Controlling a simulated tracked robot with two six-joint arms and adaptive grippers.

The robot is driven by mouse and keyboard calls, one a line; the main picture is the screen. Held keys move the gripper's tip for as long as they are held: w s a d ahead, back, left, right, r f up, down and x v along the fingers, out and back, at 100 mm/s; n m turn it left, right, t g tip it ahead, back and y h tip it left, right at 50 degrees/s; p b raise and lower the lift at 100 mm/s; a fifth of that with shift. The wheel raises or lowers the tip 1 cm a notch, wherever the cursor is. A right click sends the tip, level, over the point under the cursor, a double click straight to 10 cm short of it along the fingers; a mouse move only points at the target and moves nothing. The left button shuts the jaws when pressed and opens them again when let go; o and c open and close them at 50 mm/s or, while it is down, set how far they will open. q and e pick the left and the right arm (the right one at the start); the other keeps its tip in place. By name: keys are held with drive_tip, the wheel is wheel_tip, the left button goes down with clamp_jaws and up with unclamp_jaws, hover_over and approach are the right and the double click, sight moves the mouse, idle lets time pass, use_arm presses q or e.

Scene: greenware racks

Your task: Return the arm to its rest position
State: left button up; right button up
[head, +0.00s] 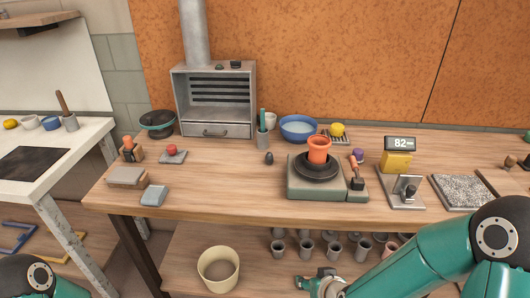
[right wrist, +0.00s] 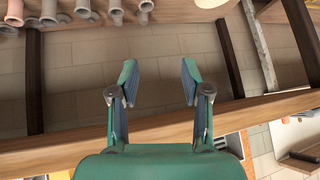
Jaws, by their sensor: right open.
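My right arm (head: 425,262) is green and reaches in from the lower right of the head view. Its gripper (head: 303,282) shows at the bottom edge, below the front edge of the workbench in the picture. In the right wrist view the gripper (right wrist: 160,82) has its two green fingers apart, with nothing between them and tiled floor behind. At the lower left of the head view, part of my left arm (head: 38,278) shows. The left gripper is out of frame.
The wooden workbench (head: 225,198) holds a grey turntable (head: 315,192) with an orange pot (head: 318,150). On the lower shelf stand a cream bucket (head: 218,268) and several grey cups (head: 333,251). The right wrist view shows a wooden edge (right wrist: 60,155) close to the gripper.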

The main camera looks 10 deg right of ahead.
drive_tip(key=s+a+f+g+y+p, duration=0.1)
drive_tip(key=s+a+f+g+p, duration=0.1)
drive_tip(key=s+f, duration=0.3)
drive_tip(key=s+a+f+m+g+y+p, duration=0.1)
drive_tip(key=s+a+f+g+p, duration=0.2)
drive_tip(key=s, duration=0.7)
wheel_tip(320, 180, down, 3)
drive_tip(key=shift+s+a+r+g+y, duration=0.15)
drive_tip(key=shift+s+a+g+y, duration=0.25)
drive_tip(key=shift+a+g, duration=0.55)
